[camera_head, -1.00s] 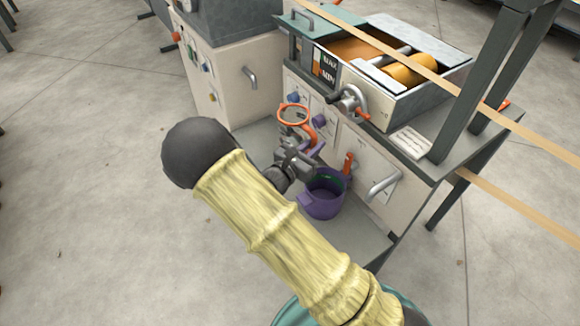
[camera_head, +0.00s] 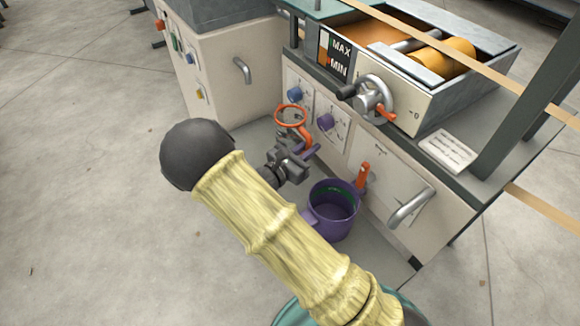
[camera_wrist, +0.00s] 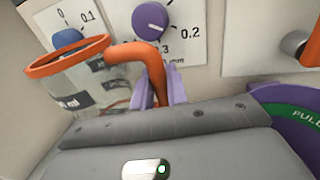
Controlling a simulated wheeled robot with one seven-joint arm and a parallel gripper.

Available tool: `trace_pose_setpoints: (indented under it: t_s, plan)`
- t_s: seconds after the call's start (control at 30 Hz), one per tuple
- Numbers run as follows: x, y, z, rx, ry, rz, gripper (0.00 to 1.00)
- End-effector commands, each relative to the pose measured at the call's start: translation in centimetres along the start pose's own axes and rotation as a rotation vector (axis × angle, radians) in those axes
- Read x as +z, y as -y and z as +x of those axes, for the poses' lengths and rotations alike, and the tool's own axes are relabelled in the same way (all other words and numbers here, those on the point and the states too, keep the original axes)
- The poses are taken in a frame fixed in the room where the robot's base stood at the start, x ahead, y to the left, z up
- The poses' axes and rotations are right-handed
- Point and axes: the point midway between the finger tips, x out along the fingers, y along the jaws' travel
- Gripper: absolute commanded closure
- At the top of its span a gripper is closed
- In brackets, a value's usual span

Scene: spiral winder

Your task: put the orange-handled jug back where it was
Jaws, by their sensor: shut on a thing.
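The orange-handled jug (camera_head: 290,117) is a clear vessel with an orange rim and an orange handle. My gripper (camera_head: 303,152) is shut on its handle and holds it in front of the machine's cream panel. In the wrist view the jug (camera_wrist: 85,92) is at the left, looking nearly upright, with its lower part hidden behind my gripper body. The purple fingers (camera_wrist: 160,92) close around the orange handle. In the head view the jug's base is hidden behind my wrist, so I cannot tell whether it touches the ledge.
A purple pot (camera_head: 333,210) with a green inner band stands on the grey ledge (camera_head: 375,252) right of my gripper. The panel carries blue and purple knobs (camera_head: 326,122), an orange lever (camera_head: 362,176) and a grey handle (camera_head: 410,208). Open floor (camera_head: 90,240) lies left.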

Motion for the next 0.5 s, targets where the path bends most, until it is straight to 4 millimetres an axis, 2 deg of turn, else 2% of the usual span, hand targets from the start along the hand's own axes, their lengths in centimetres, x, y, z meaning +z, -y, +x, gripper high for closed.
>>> trace_pose_setpoints:
  t_s: [0.27, 0.5]
  plan:
    - [-0.4, 0.0, 0.0, 0.000, 0.001, -0.001, 1.00]
    - [-4.3, 0.0, 0.0, 0.001, 0.000, -0.002, 1.00]
